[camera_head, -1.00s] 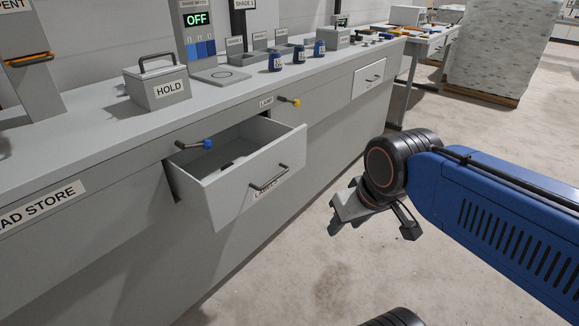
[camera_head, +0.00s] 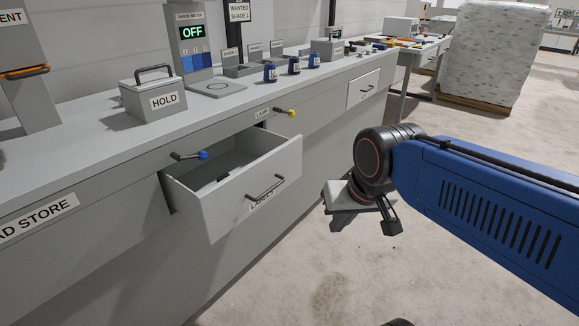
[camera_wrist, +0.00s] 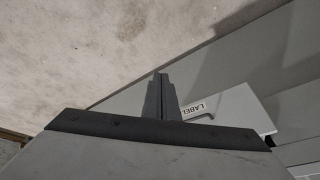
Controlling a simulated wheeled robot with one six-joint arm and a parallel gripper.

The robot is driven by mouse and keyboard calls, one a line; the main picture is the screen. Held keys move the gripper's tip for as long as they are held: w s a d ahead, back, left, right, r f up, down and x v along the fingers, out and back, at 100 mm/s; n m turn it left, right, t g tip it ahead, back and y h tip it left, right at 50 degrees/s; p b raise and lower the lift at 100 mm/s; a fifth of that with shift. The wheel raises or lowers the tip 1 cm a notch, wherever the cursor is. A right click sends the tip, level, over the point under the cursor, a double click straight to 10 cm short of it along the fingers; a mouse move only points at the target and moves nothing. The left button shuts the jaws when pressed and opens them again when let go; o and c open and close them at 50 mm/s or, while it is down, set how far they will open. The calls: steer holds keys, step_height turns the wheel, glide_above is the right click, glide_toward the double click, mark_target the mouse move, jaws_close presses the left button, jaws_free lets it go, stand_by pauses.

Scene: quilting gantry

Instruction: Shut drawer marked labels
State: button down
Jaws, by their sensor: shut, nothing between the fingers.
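The labels drawer (camera_head: 240,205) stands pulled out of the grey counter in the head view. Its white front has a dark bar handle (camera_head: 266,188) and a partly hidden labels tag. A small dark item (camera_head: 222,176) lies inside. My gripper (camera_head: 341,222) is to the right of the drawer front, apart from it, pointing down, with its jaws shut and empty. In the wrist view the shut fingers (camera_wrist: 160,78) stand in the middle; the drawer front (camera_wrist: 238,108) and its tag (camera_wrist: 195,108) show just right of them, partly hidden by the gripper body.
Blue (camera_head: 203,155) and yellow (camera_head: 291,112) knobs stick out of the counter front above the drawer. Another drawer front (camera_head: 363,87) farther along looks shut. A hold box (camera_head: 153,97) and several small blue jars stand on the counter. The floor (camera_head: 290,270) before the drawer is clear.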

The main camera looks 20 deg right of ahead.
mark_target(261, 140)
steer(key=w+d+r+m+y, duration=0.1)
steer(key=w+d+r+m, duration=0.15)
steer(key=w+m, duration=0.65)
steer(key=w+d+r+m, duration=0.1)
steer(key=w+d+m, duration=0.3)
steer(key=w+m, duration=0.5)
steer(key=w+d+r+m+y, duration=0.15)
steer(key=w+d+m, duration=0.25)
steer(key=w+m, duration=0.5)
steer(key=w+a+f, duration=0.4)
steer(key=w+f, duration=0.2)
steer(key=f, duration=0.2)
steer(key=shift+w+a+f+g, duration=0.15)
steer(key=shift+w+f+g, duration=0.15)
steer(key=shift+f+g, duration=0.1)
steer(key=shift+h, duration=0.25)
steer(key=w+a, duration=0.2)
steer(key=w, duration=0.3)
steer(key=w+a, duration=0.3)
steer(key=w, duration=0.1)
steer(key=w+a, duration=0.3)
steer(key=w, duration=0.2)
steer(key=shift+w+a, duration=0.25)
steer(key=shift+w, duration=0.1)
steer(key=shift+w+a+r, duration=0.15)
steer(key=shift+w+a, duration=0.2)
steer(key=shift+w, duration=0.2)
steer(key=shift+w+r, duration=0.1)
